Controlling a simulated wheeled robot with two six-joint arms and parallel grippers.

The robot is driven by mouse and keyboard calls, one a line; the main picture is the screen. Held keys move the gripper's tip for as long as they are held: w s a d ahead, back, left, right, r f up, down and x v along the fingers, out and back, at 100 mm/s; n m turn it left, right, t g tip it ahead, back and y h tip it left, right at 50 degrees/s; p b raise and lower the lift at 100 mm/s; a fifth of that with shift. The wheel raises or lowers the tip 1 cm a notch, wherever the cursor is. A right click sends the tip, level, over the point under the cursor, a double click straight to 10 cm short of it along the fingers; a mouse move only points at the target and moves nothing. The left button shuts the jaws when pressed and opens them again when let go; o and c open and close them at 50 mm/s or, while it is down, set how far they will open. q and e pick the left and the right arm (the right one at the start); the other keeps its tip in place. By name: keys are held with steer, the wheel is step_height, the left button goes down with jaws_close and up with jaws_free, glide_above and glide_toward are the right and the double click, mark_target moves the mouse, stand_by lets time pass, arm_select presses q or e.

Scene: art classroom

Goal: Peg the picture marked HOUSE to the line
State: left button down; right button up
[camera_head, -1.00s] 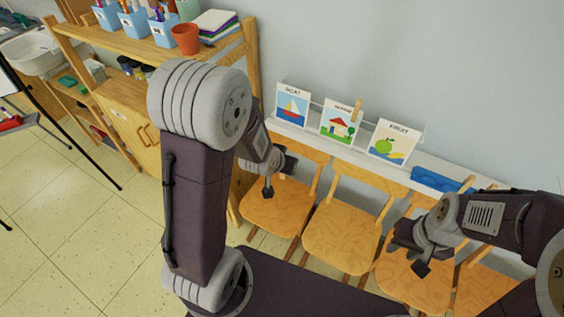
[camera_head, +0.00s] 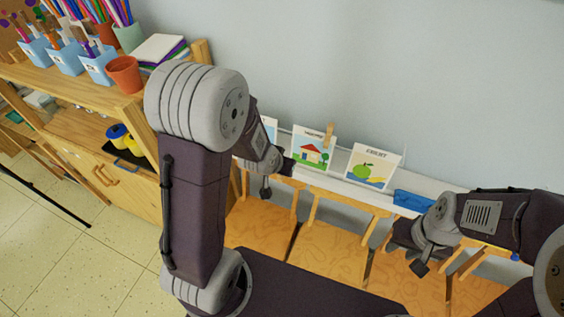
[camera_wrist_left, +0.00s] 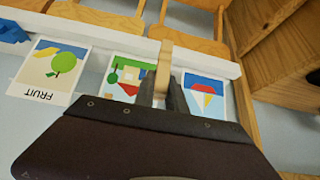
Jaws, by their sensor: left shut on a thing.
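The house picture (camera_head: 318,158), its label blurred, leans on the white ledge in the head view. A wooden peg (camera_head: 330,131) overlaps its top right corner; I cannot tell whether it clips anything. The house picture also shows upside down in the left wrist view (camera_wrist_left: 121,84). There my left gripper (camera_wrist_left: 163,82) is shut on a wooden peg (camera_wrist_left: 163,62), in front of the gap between the house and boat pictures. In the head view my left gripper (camera_head: 287,164) is left of the house picture, its fingertips partly hidden. My right gripper (camera_head: 405,245) hangs before the chairs; its jaws are unclear.
The fruit picture (camera_head: 368,167) stands right of the house; the boat picture (camera_wrist_left: 203,96) is left of it, mostly behind my arm in the head view. Orange chairs (camera_head: 325,262) line the ledge (camera_head: 335,184). A blue object (camera_head: 412,200) lies on it. A shelf unit (camera_head: 135,108) stands left.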

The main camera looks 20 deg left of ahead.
arm_select(q)
steer(key=w+d+r+g+p, duration=0.1)
steer(key=w+r+p, duration=1.3)
steer(key=w+p, duration=0.2)
steer(key=shift+w+p, duration=0.35)
steer(key=shift+p, duration=0.9)
steer(key=shift+f, duration=0.15)
step_height(320, 180, down, 10)
steer(key=b, duration=0.7)
steer(key=shift+r, duration=0.25)
